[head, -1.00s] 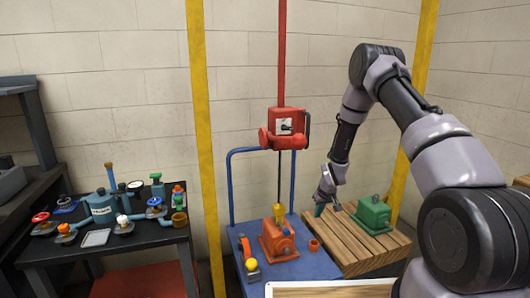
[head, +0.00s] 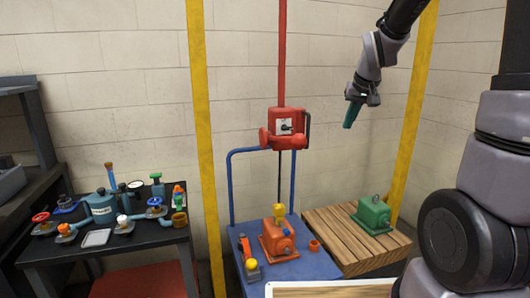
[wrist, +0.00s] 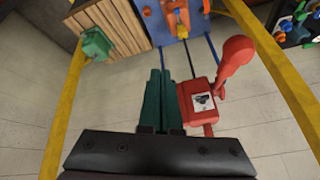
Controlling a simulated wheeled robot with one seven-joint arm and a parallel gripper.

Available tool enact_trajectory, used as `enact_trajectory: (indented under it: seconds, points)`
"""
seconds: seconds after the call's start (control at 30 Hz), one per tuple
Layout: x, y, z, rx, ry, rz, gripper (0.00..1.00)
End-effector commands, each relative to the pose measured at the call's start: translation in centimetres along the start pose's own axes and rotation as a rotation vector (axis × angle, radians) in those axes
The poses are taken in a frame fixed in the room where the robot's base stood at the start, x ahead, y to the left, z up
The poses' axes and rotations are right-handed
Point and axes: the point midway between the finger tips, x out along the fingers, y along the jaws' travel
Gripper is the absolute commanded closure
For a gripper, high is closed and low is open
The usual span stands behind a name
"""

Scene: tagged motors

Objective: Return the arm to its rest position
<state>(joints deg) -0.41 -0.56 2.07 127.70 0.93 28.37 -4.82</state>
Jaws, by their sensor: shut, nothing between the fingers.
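My gripper (head: 351,115) hangs in the air at the upper right of the head view, well above the wooden pallet. Its green fingers are shut and empty, and they point down; they also show in the wrist view (wrist: 160,95). A green motor (head: 373,215) stands upright on the wooden pallet (head: 340,238), apart from my gripper. An orange motor (head: 277,240) with a yellow part on top stands on the blue cart (head: 310,268).
A red hoist (head: 287,128) hangs on a red pole left of my gripper. Yellow posts (head: 205,150) stand either side. A black table (head: 100,245) with valves and small parts is at left. Open air surrounds my gripper before the block wall.

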Motion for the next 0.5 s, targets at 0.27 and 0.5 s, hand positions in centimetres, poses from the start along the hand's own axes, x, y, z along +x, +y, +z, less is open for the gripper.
enact_trajectory:
  seconds: [0.27,0.5]
  points:
    - [-11.5,0.1,5.9,0.127,0.057,-0.042,1.0]
    - [-17.5,0.1,12.1,0.222,0.087,-0.092,1.0]
